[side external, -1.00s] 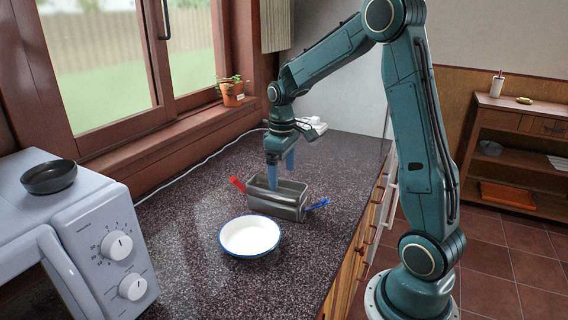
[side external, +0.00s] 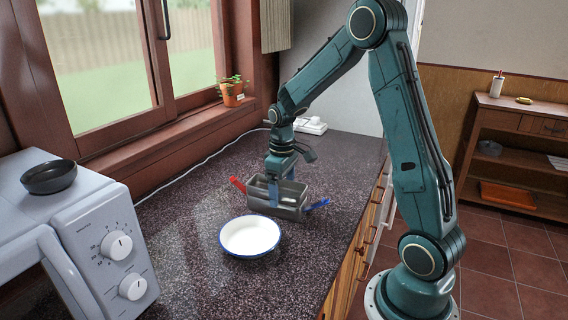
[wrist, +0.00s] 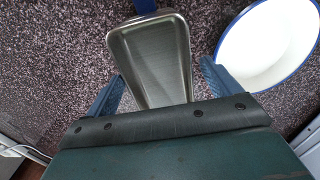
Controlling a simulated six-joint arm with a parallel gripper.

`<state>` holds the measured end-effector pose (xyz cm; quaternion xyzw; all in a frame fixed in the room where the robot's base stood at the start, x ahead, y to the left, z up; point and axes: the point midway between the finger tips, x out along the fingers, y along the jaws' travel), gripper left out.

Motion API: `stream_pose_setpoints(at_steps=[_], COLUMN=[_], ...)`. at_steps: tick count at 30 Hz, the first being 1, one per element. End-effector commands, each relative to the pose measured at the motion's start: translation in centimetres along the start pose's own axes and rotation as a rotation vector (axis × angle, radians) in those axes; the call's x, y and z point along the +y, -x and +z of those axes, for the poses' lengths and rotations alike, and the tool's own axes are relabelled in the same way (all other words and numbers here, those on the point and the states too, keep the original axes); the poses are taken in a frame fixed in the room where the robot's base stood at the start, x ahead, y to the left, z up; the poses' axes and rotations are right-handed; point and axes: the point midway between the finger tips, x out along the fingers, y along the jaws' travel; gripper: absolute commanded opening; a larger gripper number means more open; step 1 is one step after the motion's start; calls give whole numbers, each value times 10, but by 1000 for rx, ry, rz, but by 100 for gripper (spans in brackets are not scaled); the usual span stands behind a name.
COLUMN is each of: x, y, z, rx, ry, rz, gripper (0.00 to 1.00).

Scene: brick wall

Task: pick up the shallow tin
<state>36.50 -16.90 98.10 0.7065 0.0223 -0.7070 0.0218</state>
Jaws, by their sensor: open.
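A grey metal rectangular tin (side external: 290,209) sits on the dark speckled counter. It shows in the wrist view as an open, empty tin (wrist: 152,65) with a rounded rim. My gripper (side external: 282,188) points down at the tin, its blue fingers apart. In the wrist view my gripper (wrist: 162,72) has one finger on each side of the tin's near part, with nothing clamped. I cannot tell whether either finger touches the wall.
A white dish with a blue rim (side external: 250,237) stands close in front of the tin. A microwave (side external: 95,245) with a dark bowl (side external: 49,178) stands at left.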

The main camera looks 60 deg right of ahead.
Motion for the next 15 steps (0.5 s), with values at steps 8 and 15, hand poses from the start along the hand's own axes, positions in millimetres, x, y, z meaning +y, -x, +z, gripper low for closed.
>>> stream_pose_setpoints(at_steps=[8,15], x=[0,0], y=[0,0], z=[0,0], rx=[0,1], ry=[0,0], rz=[0,0], gripper=[73,39])
